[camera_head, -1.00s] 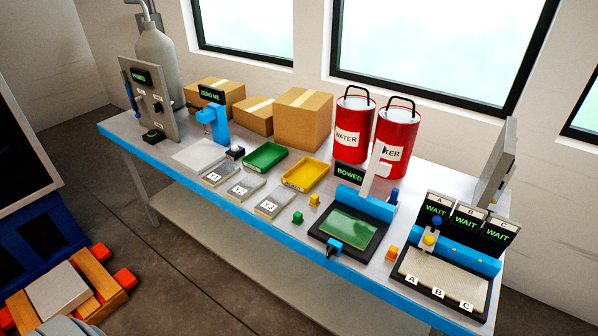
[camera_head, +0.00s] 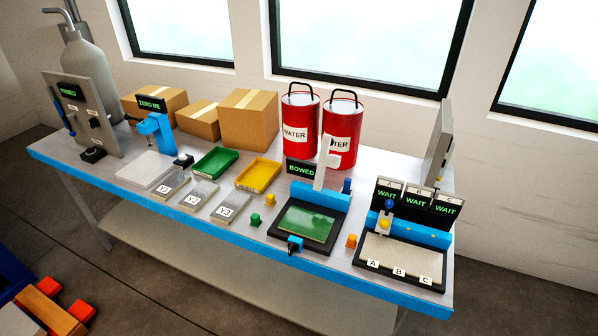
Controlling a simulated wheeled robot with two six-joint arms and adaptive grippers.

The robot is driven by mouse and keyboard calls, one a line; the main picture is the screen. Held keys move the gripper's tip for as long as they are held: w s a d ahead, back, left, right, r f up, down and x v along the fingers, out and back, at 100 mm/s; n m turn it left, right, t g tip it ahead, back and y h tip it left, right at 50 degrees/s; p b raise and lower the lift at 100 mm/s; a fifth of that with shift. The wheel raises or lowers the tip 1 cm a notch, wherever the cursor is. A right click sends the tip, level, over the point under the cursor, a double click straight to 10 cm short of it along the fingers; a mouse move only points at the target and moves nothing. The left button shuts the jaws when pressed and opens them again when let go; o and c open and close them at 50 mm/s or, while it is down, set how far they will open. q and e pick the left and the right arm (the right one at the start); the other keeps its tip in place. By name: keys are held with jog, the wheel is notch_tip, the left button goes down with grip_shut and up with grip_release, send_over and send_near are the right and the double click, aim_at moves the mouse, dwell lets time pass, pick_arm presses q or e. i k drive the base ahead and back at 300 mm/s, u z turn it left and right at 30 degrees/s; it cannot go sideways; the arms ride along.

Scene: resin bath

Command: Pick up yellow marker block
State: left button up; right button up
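The yellow marker block (camera_head: 270,200) is a small block standing on the table in the head view, just in front of the yellow tray (camera_head: 258,176). A green block (camera_head: 255,219) stands a little in front and to its left. An orange block (camera_head: 351,240) and a blue block (camera_head: 347,185) stand farther right, on either side of the gap between two black-based stations. Nothing touches the yellow block. Neither of my grippers shows in this view.
Red water buckets (camera_head: 342,133) and cardboard boxes (camera_head: 249,119) stand behind.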

aim_at(270, 201)
jog(key=k, duration=0.5)
jog(key=u, duration=1.1)
jog(key=i, duration=1)
jog(key=z, duration=1.85)
